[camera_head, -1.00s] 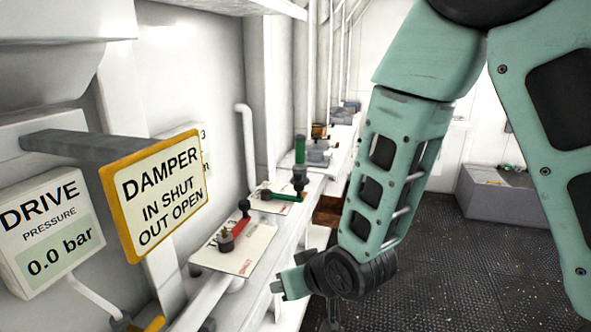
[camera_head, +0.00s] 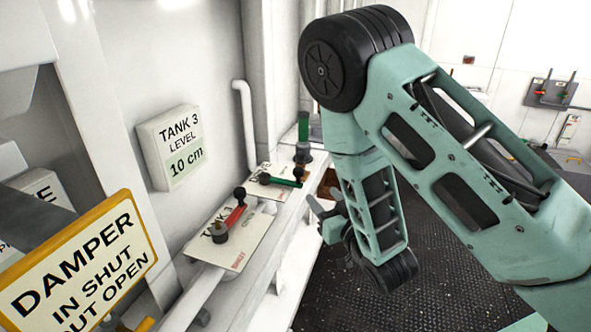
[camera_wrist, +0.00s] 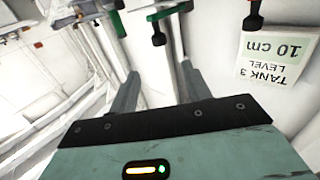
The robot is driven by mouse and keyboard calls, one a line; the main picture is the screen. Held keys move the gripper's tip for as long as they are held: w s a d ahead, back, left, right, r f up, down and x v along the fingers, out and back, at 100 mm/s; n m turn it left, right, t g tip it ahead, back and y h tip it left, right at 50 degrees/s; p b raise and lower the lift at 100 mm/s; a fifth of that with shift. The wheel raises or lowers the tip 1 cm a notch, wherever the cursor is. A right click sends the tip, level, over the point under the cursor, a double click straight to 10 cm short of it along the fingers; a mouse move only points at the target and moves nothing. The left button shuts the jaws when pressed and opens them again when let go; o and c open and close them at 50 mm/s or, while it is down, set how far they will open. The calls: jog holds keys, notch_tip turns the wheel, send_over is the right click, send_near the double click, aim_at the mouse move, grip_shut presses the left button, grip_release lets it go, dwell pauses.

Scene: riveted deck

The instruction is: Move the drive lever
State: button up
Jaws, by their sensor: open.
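Two levers lie on pale plates along the wall ledge in the head view, and I cannot tell from any legible label which is the drive lever. The nearer red lever (camera_head: 235,215) has a black knob, and the farther green lever (camera_head: 281,182) has a dark pivot and knob. The green lever (camera_wrist: 169,10) and red lever (camera_wrist: 256,6) also show at the top of the wrist view. My gripper (camera_wrist: 160,82) is open and empty, its fingers pointing toward the levers, apart from both. In the head view it is small and partly hidden behind my arm.
The yellow-framed damper sign (camera_head: 135,225) juts out at lower left and partly covers the drive pressure panel (camera_head: 42,190). A tank 3 level panel (camera_head: 170,145) reading 10 cm hangs on the wall. Dark deck floor (camera_head: 450,262) lies open at right.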

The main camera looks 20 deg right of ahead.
aim_at(300, 171)
jog(key=w+b, duration=0.1)
jog(key=b, duration=0.2)
jog(key=w+b, duration=0.1)
jog(key=b, duration=0.2)
jog(key=w+b, duration=0.2)
jog(key=b, duration=0.1)
jog(key=shift+w+a+f, duration=0.1)
jog(key=shift+a+f, duration=0.15)
jog(key=shift+a, duration=0.1)
jog(key=shift+w+b, duration=0.1)
jog(key=shift+b, duration=0.45)
jog(key=w+p, duration=0.1)
jog(key=w, duration=0.2)
jog(key=w+a+p, duration=0.1)
jog(key=w, duration=0.3)
jog(key=w+p, duration=0.2)
jog(key=w, duration=0.1)
jog(key=shift+w+a+r, duration=0.15)
jog(key=shift+a+r, duration=0.15)
jog(key=shift+r, duration=0.05)
jog(key=shift+w+f, duration=0.1)
jog(key=shift+w, duration=0.55)
grip_shut()
